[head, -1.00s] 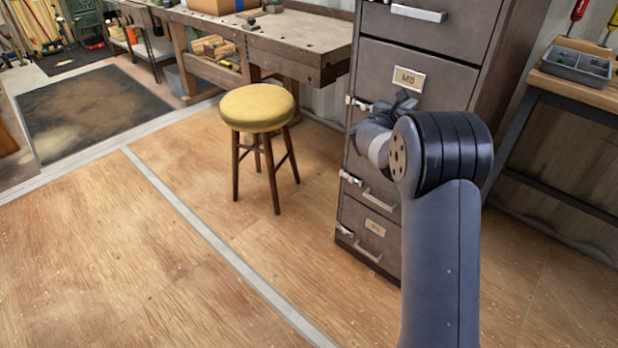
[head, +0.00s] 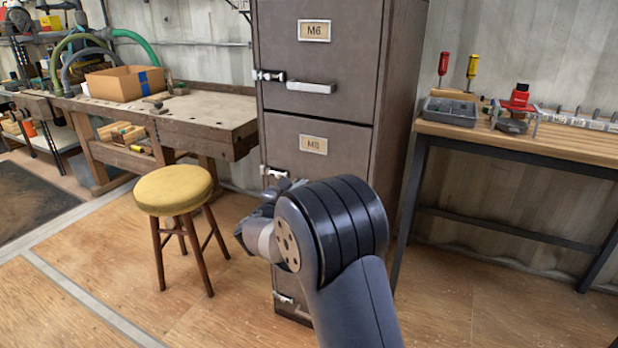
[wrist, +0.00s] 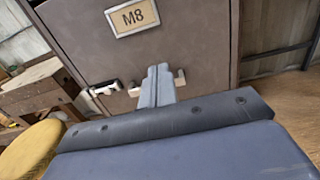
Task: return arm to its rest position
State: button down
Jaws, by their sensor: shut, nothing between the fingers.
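My gripper (wrist: 158,72) shows in the wrist view with its two fingers together and nothing between them. It points toward the drawer marked M8 (wrist: 200,50) of a grey-brown filing cabinet. I cannot tell the gap between the fingers and the drawer front. In the head view my arm is bent in front of the cabinet (head: 318,90), and the gripper is mostly hidden behind the arm's large dark joint. The M8 drawer (head: 345,150) looks closed there, and its handle is hidden by my arm.
A yellow-topped stool (head: 174,190) stands left of the cabinet, close to my arm. A wooden workbench (head: 215,118) with a cardboard box (head: 125,84) is behind it. On the right is a table (head: 560,145) with a grey tray (head: 449,112). The floor at front left is clear.

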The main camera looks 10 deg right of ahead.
jog(key=shift+v, duration=1.2)
